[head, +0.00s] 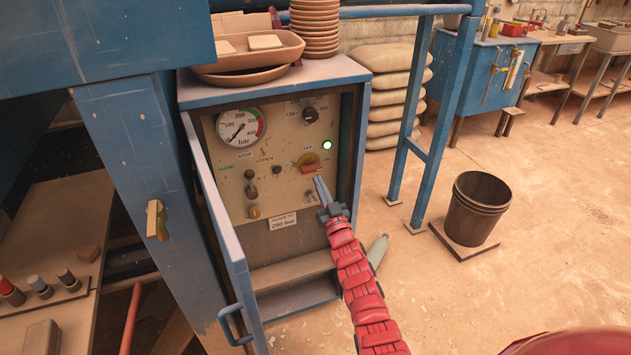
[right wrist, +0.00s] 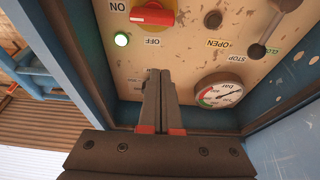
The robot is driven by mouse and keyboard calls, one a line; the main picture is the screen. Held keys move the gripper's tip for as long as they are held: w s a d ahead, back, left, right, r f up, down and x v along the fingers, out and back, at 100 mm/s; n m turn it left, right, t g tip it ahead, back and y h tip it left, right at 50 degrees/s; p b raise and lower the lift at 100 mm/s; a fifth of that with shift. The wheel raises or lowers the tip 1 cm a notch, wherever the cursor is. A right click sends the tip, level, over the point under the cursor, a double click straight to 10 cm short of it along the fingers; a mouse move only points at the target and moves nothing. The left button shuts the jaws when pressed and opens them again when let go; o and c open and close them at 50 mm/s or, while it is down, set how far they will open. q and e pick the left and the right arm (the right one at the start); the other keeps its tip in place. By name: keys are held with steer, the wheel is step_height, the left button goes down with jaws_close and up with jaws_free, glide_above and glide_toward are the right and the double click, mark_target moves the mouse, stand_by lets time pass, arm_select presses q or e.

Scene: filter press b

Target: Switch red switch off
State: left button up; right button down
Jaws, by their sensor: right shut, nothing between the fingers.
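The red switch (head: 313,169) is a rotary handle on a yellow plate on the control panel (head: 232,180) of a blue cabinet. It also shows at the top of the right wrist view (right wrist: 152,15). Its handle lies level, in line with the ON label, and the OFF label is above it in the head view. A green lamp (head: 327,145) beside it is lit. My right gripper (head: 319,181) is shut and empty, with its fingertips just below the switch in the head view. In the right wrist view the fingers (right wrist: 160,75) appear apart from the switch. My left gripper is not in view.
The cabinet's open door (head: 221,235) stands left of the panel. A pressure gauge (head: 240,126), a black knob (head: 310,114) and other controls sit near the switch. Clay dishes (head: 315,25) stand on top. A bucket (head: 475,208) stands on the floor at right.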

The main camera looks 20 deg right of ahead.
step_height(320, 180, up, 2)
steer(key=r+b, duration=0.1)
steer(key=b, duration=0.1)
glide_above(309, 172)
steer(key=s, duration=0.2)
steer(key=shift+w+a+f+b, duration=0.1)
steer(key=shift+f+b, duration=0.05)
steer(key=shift+f, duration=0.45)
steer(key=shift+w+a+f+b, duration=0.1)
steer(key=shift+f+b, duration=0.05)
steer(key=shift+f, duration=0.45)
steer(key=shift+f+b, duration=0.7)
steer(key=shift+f, duration=0.15)
